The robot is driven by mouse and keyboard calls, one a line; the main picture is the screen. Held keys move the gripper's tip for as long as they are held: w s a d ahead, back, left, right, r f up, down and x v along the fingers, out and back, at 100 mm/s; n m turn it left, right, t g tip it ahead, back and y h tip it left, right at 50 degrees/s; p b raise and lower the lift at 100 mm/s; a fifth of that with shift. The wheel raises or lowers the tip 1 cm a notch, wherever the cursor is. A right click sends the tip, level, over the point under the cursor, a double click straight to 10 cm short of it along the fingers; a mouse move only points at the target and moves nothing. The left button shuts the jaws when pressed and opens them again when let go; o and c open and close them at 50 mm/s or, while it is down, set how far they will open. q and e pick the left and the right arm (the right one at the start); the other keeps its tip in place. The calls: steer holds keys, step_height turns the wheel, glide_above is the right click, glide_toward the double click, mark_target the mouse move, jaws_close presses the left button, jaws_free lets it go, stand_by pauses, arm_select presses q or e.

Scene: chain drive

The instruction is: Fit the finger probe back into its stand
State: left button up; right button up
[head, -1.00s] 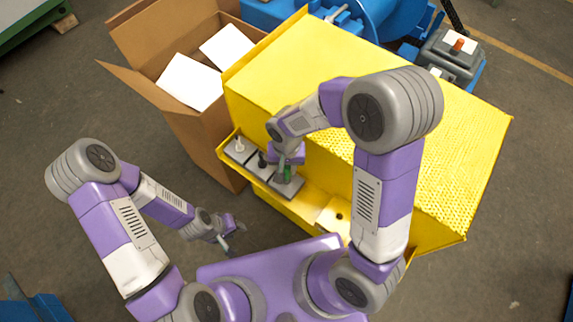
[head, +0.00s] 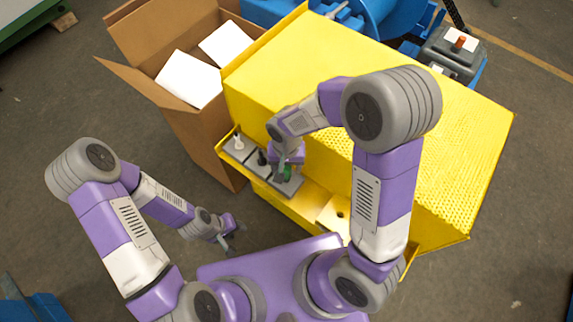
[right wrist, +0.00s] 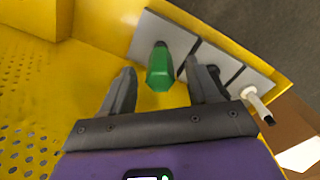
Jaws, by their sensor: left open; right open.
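A green handled tool (right wrist: 160,68), which I take to be the finger probe, stands in a grey stand block (right wrist: 163,35) on the yellow ledge. It also shows in the head view (head: 288,173), partly covered by my right gripper (head: 284,167). In the right wrist view my right gripper (right wrist: 166,82) is open, its two fingers on either side of the green handle's near end, with a gap on both sides; it is not gripping it. My left gripper (head: 228,238) is open and empty, off the machine's left side.
Two more grey blocks stand in the row, with a black tool (head: 262,158) and a white tool (head: 239,142). A pale block with a dark hole (head: 340,214) sits further along the ledge. The yellow guard (head: 330,70) rises behind. An open cardboard box (head: 196,130) stands at left.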

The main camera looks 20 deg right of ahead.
step_height(320, 180, up, 8)
steer(key=shift+f+p, duration=0.2)
steer(key=shift+p, duration=1.05)
arm_select(q)
step_height(320, 180, up, 2)
steer(key=shift+r, duration=0.25)
